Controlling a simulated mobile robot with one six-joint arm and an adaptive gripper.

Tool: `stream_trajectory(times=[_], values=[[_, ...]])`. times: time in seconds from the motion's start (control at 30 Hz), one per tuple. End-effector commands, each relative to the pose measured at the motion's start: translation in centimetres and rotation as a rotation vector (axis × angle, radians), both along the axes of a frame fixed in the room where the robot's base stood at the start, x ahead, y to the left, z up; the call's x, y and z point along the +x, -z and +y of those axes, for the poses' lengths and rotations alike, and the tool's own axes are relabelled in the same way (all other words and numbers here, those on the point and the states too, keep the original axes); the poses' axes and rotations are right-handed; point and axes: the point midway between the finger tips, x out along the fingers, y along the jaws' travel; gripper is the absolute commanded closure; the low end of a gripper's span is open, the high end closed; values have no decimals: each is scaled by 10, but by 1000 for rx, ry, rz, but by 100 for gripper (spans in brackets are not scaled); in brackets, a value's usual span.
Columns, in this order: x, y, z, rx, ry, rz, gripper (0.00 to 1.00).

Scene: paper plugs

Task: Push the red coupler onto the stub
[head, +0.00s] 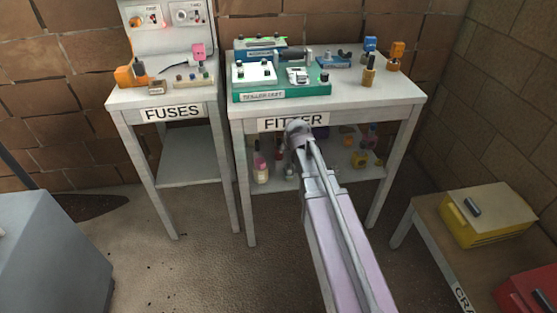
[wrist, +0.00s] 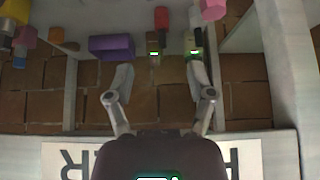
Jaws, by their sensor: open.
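In the wrist view my gripper (wrist: 160,75) is open and empty, its two fingers spread apart. In the head view the end of my arm is at the front edge of the FITTER table (head: 405,95), by its label. A small red item (wrist: 161,17) shows beyond the fingers in the wrist view, and a dark red item (head: 279,149) stands on the lower shelf in the head view. I cannot tell whether either is the red coupler. I cannot make out the stub. My arm hides part of the shelf.
On the FITTER table stand a green tray (head: 310,91), a blue plug (head: 370,45) and an orange plug (head: 396,54). The lower shelf holds a pink bottle (head: 261,168) and yellow items (head: 360,158). The FUSES table (head: 120,99) is at left, a yellow box (head: 490,215) at right.

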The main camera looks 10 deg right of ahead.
Motion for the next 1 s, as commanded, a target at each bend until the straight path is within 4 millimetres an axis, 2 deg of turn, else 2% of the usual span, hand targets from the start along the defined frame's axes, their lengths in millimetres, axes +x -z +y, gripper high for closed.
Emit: stream_trajectory(times=[0.03, 0.5, 0.73, 1.0], values=[[8, 20, 0, 0, 0, -15, 30], [59, 93, 1, 0, -1, -166, 30], [75, 112, 1, 0, -1, -217, 30], [80, 115, 1, 0, -1, -235, 30]])
